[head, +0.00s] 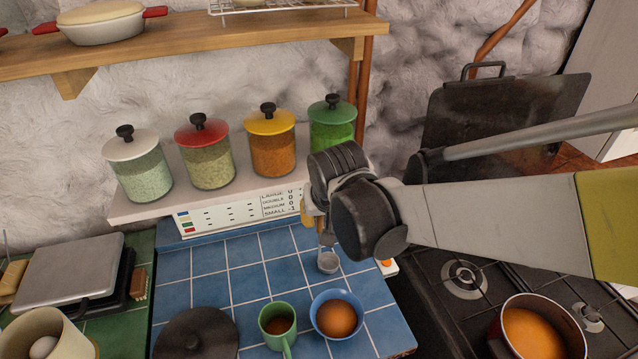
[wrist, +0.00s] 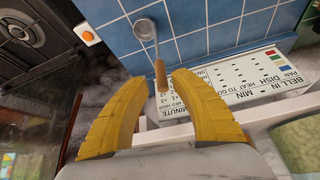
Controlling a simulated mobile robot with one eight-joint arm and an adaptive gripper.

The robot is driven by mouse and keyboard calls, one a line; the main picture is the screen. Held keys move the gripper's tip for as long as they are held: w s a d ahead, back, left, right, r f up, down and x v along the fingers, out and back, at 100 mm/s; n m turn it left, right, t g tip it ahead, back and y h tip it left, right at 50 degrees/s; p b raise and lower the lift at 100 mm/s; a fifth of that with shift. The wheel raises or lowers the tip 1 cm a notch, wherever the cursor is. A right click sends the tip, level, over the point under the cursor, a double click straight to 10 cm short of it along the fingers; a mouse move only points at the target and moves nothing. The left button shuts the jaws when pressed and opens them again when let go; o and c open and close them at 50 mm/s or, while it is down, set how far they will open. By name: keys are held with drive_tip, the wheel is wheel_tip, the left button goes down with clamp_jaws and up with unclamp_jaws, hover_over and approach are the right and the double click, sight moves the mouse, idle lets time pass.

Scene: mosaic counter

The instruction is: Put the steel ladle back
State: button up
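The steel ladle (wrist: 146,30) has a small round bowl and a wooden handle. In the wrist view the end of its handle lies between the two yellow fingertips of my gripper (wrist: 160,80), with a gap visible on both sides. The fingers are open. In the head view the ladle's bowl (head: 328,263) shows over the blue tiles just below my wrist, which hides most of the handle and fingers. I cannot tell whether the ladle rests on the tiles or hangs above them.
A green mug (head: 277,325) and a blue bowl (head: 338,315) with an orange-brown round thing stand on the blue tiles (head: 215,275). A dark round lid (head: 197,335) lies left. Several lidded jars (head: 272,145) line a ledge behind. A stove with a pot (head: 540,330) is right.

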drive_tip(key=p+v, duration=0.1)
drive_tip(key=v, duration=0.6)
drive_tip(key=s+d+r+m+t, duration=0.1)
drive_tip(key=s+d+r, duration=0.1)
drive_tip(key=s+d, duration=1)
drive_tip(key=d, duration=0.4)
drive_tip(key=shift+s+d+t+h, duration=0.2)
drive_tip(key=shift+d+t+h, duration=0.15)
drive_tip(key=shift+t+h, duration=0.05)
drive_tip(key=shift+r, duration=0.1)
